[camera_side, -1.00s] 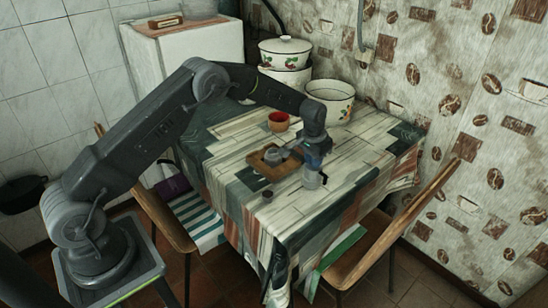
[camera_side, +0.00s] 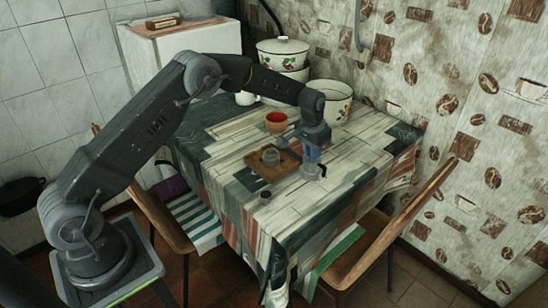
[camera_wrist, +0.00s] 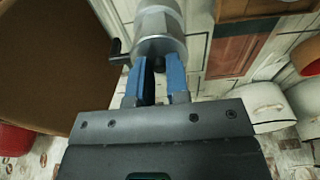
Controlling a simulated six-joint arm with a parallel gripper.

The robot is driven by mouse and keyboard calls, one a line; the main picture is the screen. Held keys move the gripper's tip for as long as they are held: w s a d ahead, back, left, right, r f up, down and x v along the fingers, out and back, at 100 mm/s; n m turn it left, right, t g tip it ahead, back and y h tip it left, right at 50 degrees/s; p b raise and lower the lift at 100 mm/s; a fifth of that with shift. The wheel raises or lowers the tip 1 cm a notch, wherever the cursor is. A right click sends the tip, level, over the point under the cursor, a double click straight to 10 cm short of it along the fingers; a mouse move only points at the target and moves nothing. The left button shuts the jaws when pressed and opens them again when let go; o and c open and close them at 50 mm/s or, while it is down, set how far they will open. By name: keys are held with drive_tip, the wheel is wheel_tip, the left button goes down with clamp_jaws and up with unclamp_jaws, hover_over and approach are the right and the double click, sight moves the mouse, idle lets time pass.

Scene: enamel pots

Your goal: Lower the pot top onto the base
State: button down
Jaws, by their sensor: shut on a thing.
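The pot top (camera_side: 311,172) is a small grey metal piece with a black handle. It hangs below my gripper (camera_side: 314,151), over the table just right of the wooden tray. In the wrist view the pot top (camera_wrist: 160,22) shows as a silver cylinder with its handle to the left. My gripper's blue fingers (camera_wrist: 156,85) are shut on its dark knob. The pot base (camera_side: 271,157), a small grey metal piece, stands on the wooden tray (camera_side: 286,168), left of the held top and apart from it. Whether the top's underside clears the table is hard to tell.
A small dark round piece (camera_side: 265,195) lies on the table in front of the tray. A red-orange cup (camera_side: 276,122) stands behind the tray. A white enamel pot (camera_side: 331,101) and a lidded pot (camera_side: 283,52) stand at the back. The table's right part is clear.

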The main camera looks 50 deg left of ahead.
drive_tip(key=s+a+r, duration=0.2)
drive_tip(key=a+r, duration=0.2)
drive_tip(key=a, duration=0.4)
drive_tip(key=s+a+r, duration=0.1)
drive_tip(key=a+r, duration=0.2)
drive_tip(key=a, duration=0.5)
drive_tip(key=shift+d+f, duration=0.15)
drive_tip(key=shift+f, duration=1.8)
drive_tip(key=shift+f, duration=1.5)
drive_tip(key=c, duration=1)
unclamp_jaws()
